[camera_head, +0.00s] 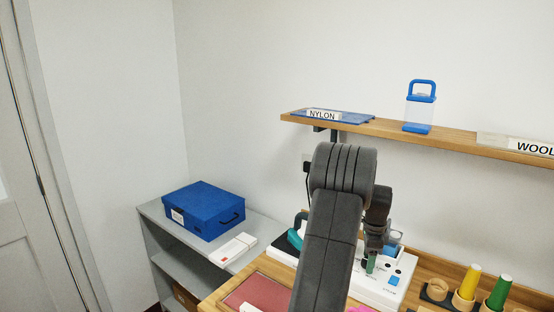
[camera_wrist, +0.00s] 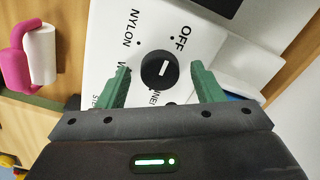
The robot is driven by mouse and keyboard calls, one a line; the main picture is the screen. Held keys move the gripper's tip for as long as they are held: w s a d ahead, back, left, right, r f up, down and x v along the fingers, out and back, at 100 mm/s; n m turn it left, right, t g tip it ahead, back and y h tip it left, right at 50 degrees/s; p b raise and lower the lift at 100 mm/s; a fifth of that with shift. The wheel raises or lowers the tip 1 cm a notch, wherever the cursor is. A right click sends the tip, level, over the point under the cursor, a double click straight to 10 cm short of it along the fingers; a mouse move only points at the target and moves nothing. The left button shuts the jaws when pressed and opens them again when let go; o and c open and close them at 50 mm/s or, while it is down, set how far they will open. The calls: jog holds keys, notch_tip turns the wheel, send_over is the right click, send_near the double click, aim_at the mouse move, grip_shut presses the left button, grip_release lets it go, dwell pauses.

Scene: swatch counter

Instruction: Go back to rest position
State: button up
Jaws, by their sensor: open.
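My gripper (camera_wrist: 160,66) is open, with its two green fingers on either side of a round black dial (camera_wrist: 151,76) in the wrist view. I cannot tell whether they touch the dial. The dial has a short white mark and sits on a white panel (camera_wrist: 105,30) lettered OFF and NYLON, with other labels partly hidden by the fingers. In the head view my gripper (camera_head: 371,262) hangs low over the white unit (camera_head: 375,293) on the wooden counter. My arm hides part of that unit and the dial.
A shelf (camera_head: 455,139) above the counter holds a blue-lidded clear container (camera_head: 420,108), a blue tray by a NYLON label and a WOOL label. A blue box (camera_head: 205,212) stands on the grey side unit at left. Yellow (camera_head: 468,283) and green (camera_head: 499,291) rolls stand at right.

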jog(key=n, duration=0.4)
jog(key=shift+n, duration=1.7)
jog(key=shift+r, duration=0.1)
